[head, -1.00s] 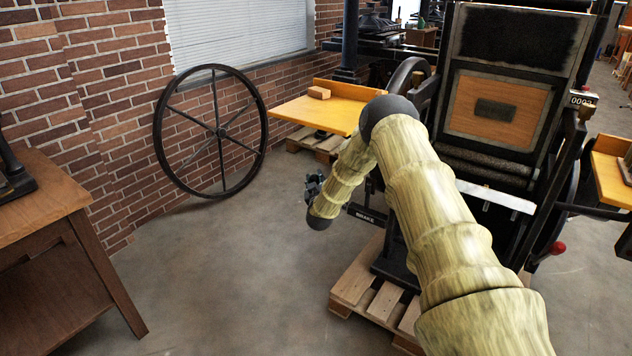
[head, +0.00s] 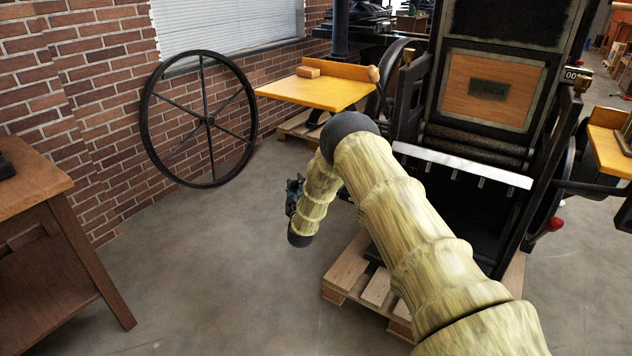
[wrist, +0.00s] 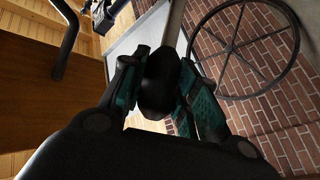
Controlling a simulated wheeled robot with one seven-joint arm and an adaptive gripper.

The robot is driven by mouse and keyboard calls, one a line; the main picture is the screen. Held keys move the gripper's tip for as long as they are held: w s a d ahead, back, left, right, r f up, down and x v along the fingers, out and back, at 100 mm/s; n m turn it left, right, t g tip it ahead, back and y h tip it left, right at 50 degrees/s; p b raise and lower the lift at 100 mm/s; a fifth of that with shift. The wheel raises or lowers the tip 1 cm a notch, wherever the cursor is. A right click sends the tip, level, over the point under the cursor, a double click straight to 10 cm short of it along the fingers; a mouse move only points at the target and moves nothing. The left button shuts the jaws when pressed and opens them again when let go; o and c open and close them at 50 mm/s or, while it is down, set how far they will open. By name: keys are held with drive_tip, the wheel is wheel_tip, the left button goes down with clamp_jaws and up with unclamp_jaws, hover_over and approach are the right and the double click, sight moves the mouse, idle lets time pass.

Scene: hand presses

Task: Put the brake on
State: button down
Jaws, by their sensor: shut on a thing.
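My gripper (head: 294,196) hangs low to the left of the hand press (head: 497,88), mostly hidden behind my own wrist in the head view. In the wrist view my gripper (wrist: 158,88) has its teal-padded fingers closed on both sides of a dark rounded knob (wrist: 160,82). A pale grey bar (wrist: 174,25) runs up from behind the knob; I cannot tell for sure that it is the brake lever's shaft. The brake label on the press is hidden behind my arm now.
The press stands on a wooden pallet (head: 345,271). A yellow side table (head: 318,91) sits behind my arm. A large spoked wheel (head: 209,121) leans on the brick wall. A wooden table (head: 30,190) is at left. The floor between is clear.

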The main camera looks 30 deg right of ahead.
drive_tip(key=s+a+f+n+t+b, duration=0.1)
drive_tip(key=a+f+b, duration=0.1)
drive_tip(key=f+b, duration=0.2)
drive_tip(key=s+a+f+n+t+b, duration=0.1)
drive_tip(key=a+f+n+t+b, duration=0.1)
drive_tip(key=f, duration=0.5)
drive_tip(key=shift+s+a+f+b, duration=0.4)
drive_tip(key=shift+a+b, duration=0.05)
drive_tip(key=shift+b, duration=0.45)
drive_tip(key=shift+s+f+n, duration=0.1)
drive_tip(key=shift+f+n, duration=0.05)
drive_tip(key=shift+n, duration=0.15)
drive_tip(key=c, duration=1.1)
unclamp_jaws()
drive_tip(key=shift+a+f, duration=0.1)
drive_tip(key=shift+r, duration=0.2)
drive_tip(key=v, duration=1.1)
drive_tip(key=shift+s+f, duration=0.3)
drive_tip(key=shift+s, duration=0.05)
